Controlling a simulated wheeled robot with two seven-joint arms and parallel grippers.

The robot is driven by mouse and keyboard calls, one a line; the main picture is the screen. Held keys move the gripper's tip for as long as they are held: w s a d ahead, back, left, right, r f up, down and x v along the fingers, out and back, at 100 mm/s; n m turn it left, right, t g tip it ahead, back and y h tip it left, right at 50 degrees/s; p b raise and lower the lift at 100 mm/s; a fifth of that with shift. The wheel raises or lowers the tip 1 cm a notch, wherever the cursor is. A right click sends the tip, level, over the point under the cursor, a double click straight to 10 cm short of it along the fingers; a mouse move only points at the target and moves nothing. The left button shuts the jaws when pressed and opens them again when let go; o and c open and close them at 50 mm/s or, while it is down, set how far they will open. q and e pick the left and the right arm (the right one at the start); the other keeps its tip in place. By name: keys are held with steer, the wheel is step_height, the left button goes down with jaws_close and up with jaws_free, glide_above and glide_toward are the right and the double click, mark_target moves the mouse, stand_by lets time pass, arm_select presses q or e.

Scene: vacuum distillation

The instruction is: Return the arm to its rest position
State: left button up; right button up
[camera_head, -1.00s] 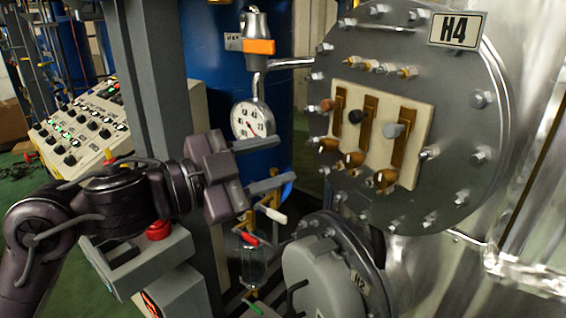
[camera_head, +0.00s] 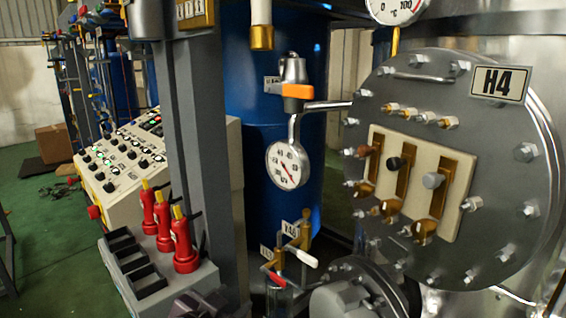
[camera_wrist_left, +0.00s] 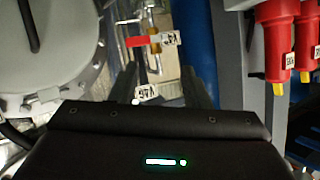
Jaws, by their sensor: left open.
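My left arm (camera_head: 203,303) shows only as a dark piece at the bottom edge of the head view, beside the grey holder; its jaws are hard to make out there. In the left wrist view my left gripper (camera_wrist_left: 160,88) has its two dark fingers apart, with nothing held between them. Beyond the fingers are a red-handled valve (camera_wrist_left: 140,41) and white tags, apart from the fingers as far as I can tell. My right gripper is in no view.
Red bottles (camera_head: 183,242) with yellow tips stand at the grey holder (camera_head: 148,290), near my arm. The H4 flange (camera_head: 465,240) fills the right. A dial gauge (camera_head: 287,165) hangs by the blue tank (camera_head: 262,140). Green floor (camera_head: 45,240) is open at left.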

arm_select(q)
steer(key=s+a+f+n+g+y, duration=0.25)
steer(key=s+a+f+g, duration=0.25)
steer(key=s+f, duration=0.4)
steer(key=s+a+f+n+g+y, duration=0.25)
steer(key=s+a+f+g, duration=0.2)
steer(key=s+f, duration=0.5)
step_height(320, 180, down, 33)
steer(key=s+g+b, duration=0.1)
steer(key=s+b, duration=0.2)
steer(key=s+a+f, duration=0.2)
steer(key=s+f, duration=0.7)
steer(key=f, duration=0.1)
steer(key=s+a+f+g+b, duration=0.1)
steer(key=s+f, duration=0.8)
steer(key=s, duration=0.1)
steer(key=shift+a+f, duration=0.35)
steer(key=shift+a, duration=0.05)
